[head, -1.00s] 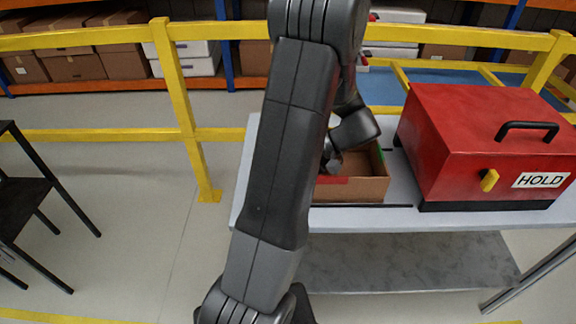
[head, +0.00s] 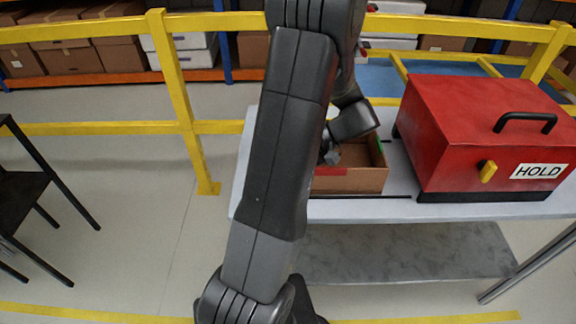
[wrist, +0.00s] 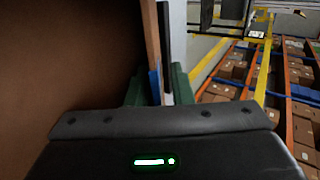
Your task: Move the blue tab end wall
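An open cardboard box (head: 350,180) stands on the light grey table, with a red mark on its front wall and a green mark at its right side. My arm hides its left part in the head view. My gripper (head: 329,154) reaches down into the box's left part; its fingertips are hidden there. In the wrist view my gripper (wrist: 160,88) has its green fingers on either side of a thin upright wall (wrist: 151,35). The blue tab (wrist: 154,86) shows on that wall, between the fingers. Whether the fingers press on it is unclear.
A red case (head: 465,150) with a black handle, yellow latch and HOLD label stands close to the box's right. The table (head: 405,208) has a bare strip in front. A yellow railing (head: 180,90) runs behind, and a black chair (head: 30,200) stands at left.

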